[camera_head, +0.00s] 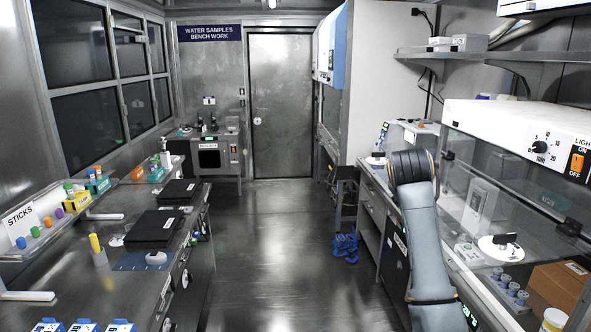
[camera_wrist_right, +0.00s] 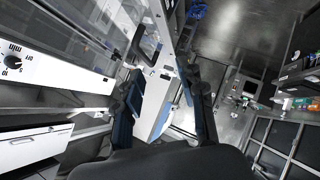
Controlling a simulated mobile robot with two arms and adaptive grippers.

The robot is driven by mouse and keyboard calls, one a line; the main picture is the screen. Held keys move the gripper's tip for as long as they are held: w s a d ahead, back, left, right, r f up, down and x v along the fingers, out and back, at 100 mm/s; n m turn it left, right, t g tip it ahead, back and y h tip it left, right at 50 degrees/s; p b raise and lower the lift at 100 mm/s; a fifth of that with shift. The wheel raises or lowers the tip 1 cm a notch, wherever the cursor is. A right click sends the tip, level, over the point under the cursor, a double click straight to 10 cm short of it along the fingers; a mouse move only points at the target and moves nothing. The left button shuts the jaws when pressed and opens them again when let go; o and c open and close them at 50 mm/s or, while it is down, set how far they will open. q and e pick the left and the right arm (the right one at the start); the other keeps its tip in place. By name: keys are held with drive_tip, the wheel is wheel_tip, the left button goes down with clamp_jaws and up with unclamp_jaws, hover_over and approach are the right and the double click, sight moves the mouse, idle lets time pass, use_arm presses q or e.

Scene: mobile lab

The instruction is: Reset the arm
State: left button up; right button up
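My right arm (camera_head: 425,240) rises from the bottom right in the head view, in front of the right-hand bench, and bends at a dark joint. Its gripper is hidden in that view. In the right wrist view my right gripper (camera_wrist_right: 161,78) has its two dark fingers spread apart, with nothing held between them. Bench and floor show beyond the fingers. My left arm and left gripper are in neither view.
A glass-fronted cabinet (camera_head: 520,140) stands close beside my right arm. The central aisle floor (camera_head: 285,240) is clear.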

wheel_tip(320, 180, down, 32)
drive_tip(key=s+a+n+g+y+b, duration=0.1)
drive_tip(key=s+a+g+b, duration=0.1)
drive_tip(key=b, duration=0.1)
drive_tip(key=s+a+f+g+y+b, duration=0.1)
drive_tip(key=s+f, duration=0.5)
drive_tip(key=f, duration=0.6)
drive_tip(key=s+a+f+g+y+b, duration=0.1)
drive_tip(key=s+f, duration=0.4)
drive_tip(key=f, duration=0.7)
drive_tip(key=s+f+g+b, duration=0.2)
drive_tip(key=s+f+b, duration=0.1)
drive_tip(key=s+f, duration=1.95)
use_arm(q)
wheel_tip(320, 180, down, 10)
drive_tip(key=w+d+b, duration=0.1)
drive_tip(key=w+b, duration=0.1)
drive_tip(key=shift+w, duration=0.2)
use_arm(e)
drive_tip(key=s+f+g, duration=0.1)
drive_tip(key=s+f, duration=0.2)
drive_tip(key=s, duration=0.7)
drive_tip(key=s+f+m+g+y, duration=0.1)
drive_tip(key=s+f, duration=0.3)
drive_tip(key=s, duration=0.7)
drive_tip(key=s+f+m, duration=0.1)
drive_tip(key=s+f, duration=0.3)
drive_tip(key=s, duration=0.7)
drive_tip(key=shift+g+y, duration=0.3)
drive_tip(key=shift+g, duration=0.1)
